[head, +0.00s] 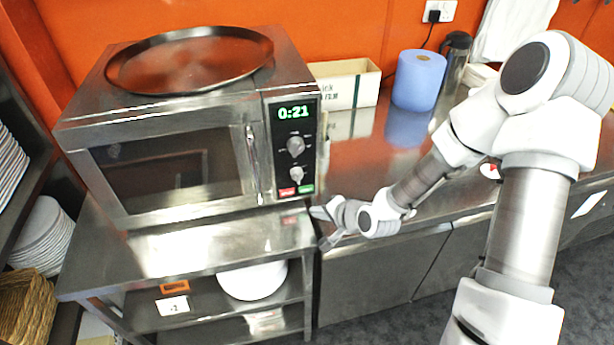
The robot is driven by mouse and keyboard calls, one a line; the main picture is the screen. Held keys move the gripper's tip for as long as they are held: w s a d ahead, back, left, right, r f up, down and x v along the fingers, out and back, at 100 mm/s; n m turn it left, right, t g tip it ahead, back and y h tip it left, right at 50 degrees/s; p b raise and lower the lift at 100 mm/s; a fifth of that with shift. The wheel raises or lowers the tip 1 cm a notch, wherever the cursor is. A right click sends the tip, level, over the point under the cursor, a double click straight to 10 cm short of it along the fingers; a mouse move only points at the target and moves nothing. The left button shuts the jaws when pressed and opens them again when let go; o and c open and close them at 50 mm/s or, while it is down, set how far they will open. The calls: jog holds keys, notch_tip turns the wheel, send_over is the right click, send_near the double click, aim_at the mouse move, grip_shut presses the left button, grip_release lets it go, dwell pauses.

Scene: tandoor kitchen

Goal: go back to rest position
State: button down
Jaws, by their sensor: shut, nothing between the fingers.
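My gripper (321,228) is at the end of my white and grey arm, near the front right corner of the steel stand, just below the microwave's control panel. Its fingers are shut and hold nothing. The steel microwave (190,145) stands on the steel stand (200,248) with its door closed. Its display (293,112) reads 0:21 in green. Below it are two knobs, a red button (287,192) and a green button (306,189). My gripper is a little below and right of these buttons; whether it touches the stand's edge I cannot tell.
A dark round tray (190,60) lies on the microwave. A steel counter (440,190) on the right holds a box (345,84), a blue paper roll (418,80) and a flask (453,62). Stacked plates (42,235) and a basket (26,308) are at left. Floor shows at lower right.

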jog(key=s+d+r+n+g+h, duration=0.1)
jog(key=s+d+r+n+h, duration=0.2)
jog(key=d+r, duration=0.4)
jog(key=s+d+r+n+h, duration=0.2)
jog(key=s+d+r+h, duration=0.15)
jog(key=r, duration=0.55)
jog(key=s+d+r+n, duration=0.1)
jog(key=s+r, duration=0.5)
jog(key=s, duration=0.2)
jog(key=s+d+r+n+g, duration=0.1)
jog(key=s+r, duration=0.5)
jog(key=s, duration=0.2)
jog(key=shift+s+d+r+n, duration=0.2)
jog(key=shift+s+d+n, duration=0.05)
jog(key=shift+s+n, duration=0.15)
jog(key=shift+w+a, duration=0.1)
dwell(2.8)
